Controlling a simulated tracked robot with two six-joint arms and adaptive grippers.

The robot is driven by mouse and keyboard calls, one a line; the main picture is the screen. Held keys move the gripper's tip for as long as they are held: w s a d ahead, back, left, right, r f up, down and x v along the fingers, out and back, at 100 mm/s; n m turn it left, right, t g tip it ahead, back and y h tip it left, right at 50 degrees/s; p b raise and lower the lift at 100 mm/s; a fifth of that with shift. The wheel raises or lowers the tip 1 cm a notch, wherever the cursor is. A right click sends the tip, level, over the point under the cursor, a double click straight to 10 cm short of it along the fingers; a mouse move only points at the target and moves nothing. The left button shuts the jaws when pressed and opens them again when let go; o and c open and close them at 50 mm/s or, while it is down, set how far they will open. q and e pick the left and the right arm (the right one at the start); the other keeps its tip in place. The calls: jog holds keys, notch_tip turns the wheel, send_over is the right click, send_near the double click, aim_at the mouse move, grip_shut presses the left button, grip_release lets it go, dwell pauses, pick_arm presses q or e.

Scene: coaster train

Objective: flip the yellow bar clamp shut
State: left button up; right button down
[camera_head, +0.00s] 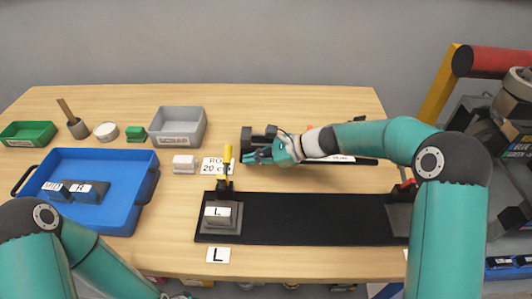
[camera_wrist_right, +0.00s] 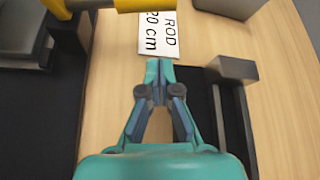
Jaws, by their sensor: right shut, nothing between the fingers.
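The yellow bar clamp (camera_head: 227,160) stands with its handle upright at the back left end of a long black board (camera_head: 310,218). Its yellow bar (camera_wrist_right: 125,4) crosses the top left of the right wrist view, cut off by the edge.
The ROD 20 cm card (camera_head: 216,166) lies behind the clamp. A grey bin (camera_head: 178,127), white block (camera_head: 185,164) and blue tray (camera_head: 140,205) stand to the left. A black holder (camera_head: 246,140) is beside my right gripper. The black board's middle is clear.

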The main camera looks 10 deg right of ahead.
aim_at(242, 170)
jog(key=x, duration=0.3)
jog(key=shift+w+a+f, duration=0.1)
jog(key=shift+a+f, duration=0.1)
jog(key=shift+a, duration=0.15)
jog(key=shift+s+a+r+p, duration=0.15)
jog(key=shift+r+p, duration=0.2)
jog(key=shift+r, duration=0.3)
jog(key=shift+s+a+r+p, duration=0.15)
jog(key=shift+r+p, duration=0.2)
jog(key=shift+r, duration=0.3)
jog(key=shift+s+a+r+p, duration=0.15)
jog(key=shift+r+p, duration=0.2)
jog(key=shift+r, duration=0.25)
jog(key=shift+d, duration=0.15)
